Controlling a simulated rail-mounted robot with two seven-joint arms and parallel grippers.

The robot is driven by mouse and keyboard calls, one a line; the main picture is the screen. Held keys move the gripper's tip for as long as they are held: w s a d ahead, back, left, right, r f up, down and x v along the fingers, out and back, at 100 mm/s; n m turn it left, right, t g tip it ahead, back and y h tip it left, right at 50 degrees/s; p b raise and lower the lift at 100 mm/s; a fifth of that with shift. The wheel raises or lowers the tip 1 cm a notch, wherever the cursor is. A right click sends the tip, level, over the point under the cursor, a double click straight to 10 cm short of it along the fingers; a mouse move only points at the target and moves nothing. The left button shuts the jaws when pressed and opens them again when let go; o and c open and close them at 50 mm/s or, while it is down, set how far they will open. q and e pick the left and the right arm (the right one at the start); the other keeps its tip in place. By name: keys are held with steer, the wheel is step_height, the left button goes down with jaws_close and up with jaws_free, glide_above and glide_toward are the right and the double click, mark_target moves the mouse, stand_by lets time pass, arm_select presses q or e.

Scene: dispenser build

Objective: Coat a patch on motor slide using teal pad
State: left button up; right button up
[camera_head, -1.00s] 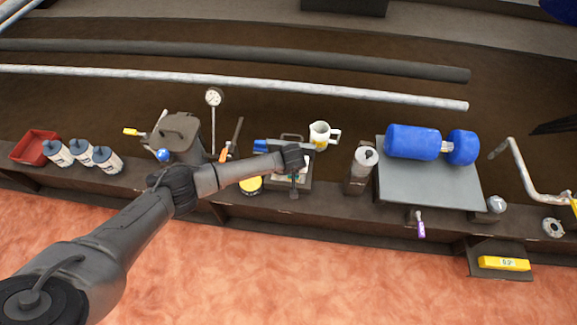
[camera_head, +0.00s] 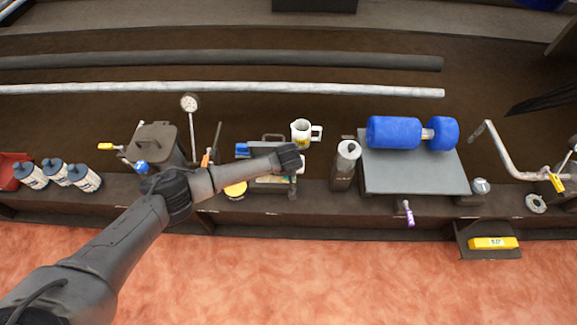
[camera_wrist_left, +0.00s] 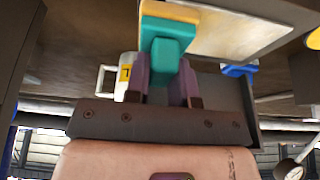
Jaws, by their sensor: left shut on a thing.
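The teal pad (camera_wrist_left: 168,45) is a small teal block between the purple fingers of my left gripper (camera_wrist_left: 168,85) in the left wrist view. The gripper is shut on it. In the head view my left gripper (camera_head: 291,186) points down at the right end of a small tray, left of the grey cylinder; the pad cannot be made out there. The likely motor slide is a grey plate (camera_head: 412,177) at the right, with a blue motor-like body (camera_head: 394,132) on its back part. The gripper is well left of this plate. My right gripper is not in view.
A grey cylinder (camera_head: 345,165) stands between my gripper and the plate. A white mug (camera_head: 301,130) stands behind the gripper. A purple-handled tool (camera_head: 408,214) hangs at the plate's front. A yellow tin (camera_head: 236,190) and white bottles (camera_head: 84,178) stand to the left.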

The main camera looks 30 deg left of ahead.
arm_select(q)
steer(key=shift+s+a+r, duration=0.1)
steer(key=shift+s+a, duration=0.2)
steer(key=shift+a, duration=0.2)
steer(key=shift+s+a+p, duration=0.35)
steer(key=shift+a, duration=0.35)
steer(key=shift+s+a+p, duration=0.3)
steer(key=shift+a+p, duration=0.05)
steer(key=shift+a, duration=0.35)
steer(key=shift+s+a+p, duration=0.35)
steer(key=shift+a, duration=0.35)
steer(key=shift+s+a, duration=0.25)
steer(key=shift+a, duration=0.25)
steer(key=shift+s+a, duration=0.2)
steer(key=shift+a, duration=0.25)
steer(key=shift+s+a+p, duration=0.1)
steer(key=shift+a+p, duration=0.05)
steer(key=shift+p, duration=0.15)
steer(key=shift+s+a, duration=0.25)
steer(key=shift+a, duration=0.3)
steer(key=shift+s+a+f+p, duration=0.15)
steer(key=shift+s+a, duration=0.1)
steer(key=shift+a, duration=0.25)
steer(key=shift+s+a+f+p, duration=0.1)
steer(key=shift+s+a+p, duration=0.1)
steer(key=shift+a, duration=0.35)
